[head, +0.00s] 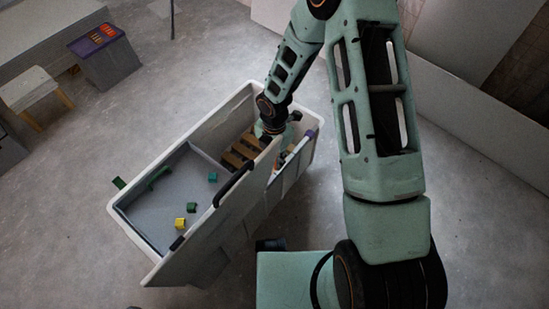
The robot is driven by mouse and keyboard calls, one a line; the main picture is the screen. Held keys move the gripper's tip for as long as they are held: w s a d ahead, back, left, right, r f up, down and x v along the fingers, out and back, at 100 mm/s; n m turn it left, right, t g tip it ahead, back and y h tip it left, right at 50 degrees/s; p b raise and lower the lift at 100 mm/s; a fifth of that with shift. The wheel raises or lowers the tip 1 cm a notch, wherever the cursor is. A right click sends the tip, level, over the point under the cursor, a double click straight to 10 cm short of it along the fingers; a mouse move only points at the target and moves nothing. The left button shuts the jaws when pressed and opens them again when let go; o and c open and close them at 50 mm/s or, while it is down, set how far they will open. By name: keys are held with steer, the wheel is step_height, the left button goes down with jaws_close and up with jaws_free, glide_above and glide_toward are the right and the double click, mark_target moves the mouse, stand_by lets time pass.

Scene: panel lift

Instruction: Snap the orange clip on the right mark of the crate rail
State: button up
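The crate (130,225) is a large pale open box on the floor, left of my arm. Its near long wall carries a black bar (233,184), a dark mark (177,243) at the left end and a small purple mark (311,133) at the right end. Several small orange pieces (103,33), perhaps clips, lie on the purple top of a grey bin at the upper left. My gripper (282,150) is low at the crate's right part, by the near wall.
Inside the crate are a grey tray floor with green blocks (213,177), a yellow block (180,223) and brown slats (240,152). The grey bin (110,65) and a small white stool (32,90) stand at the upper left. Floor between them and the crate is clear.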

mark_target(275, 174)
steer(key=shift+f+b, duration=2.1)
steer(key=shift+f, duration=0.65)
steer(key=shift+w+d+f, duration=0.15)
steer(key=shift+f, duration=0.5)
steer(key=shift+f+b, duration=0.5)
steer(key=shift+b, duration=0.05)
steer(key=shift+f, duration=0.2)
steer(key=shift+f+b, duration=0.35)
steer(key=shift+b, duration=0.05)
stand_by(0.4)
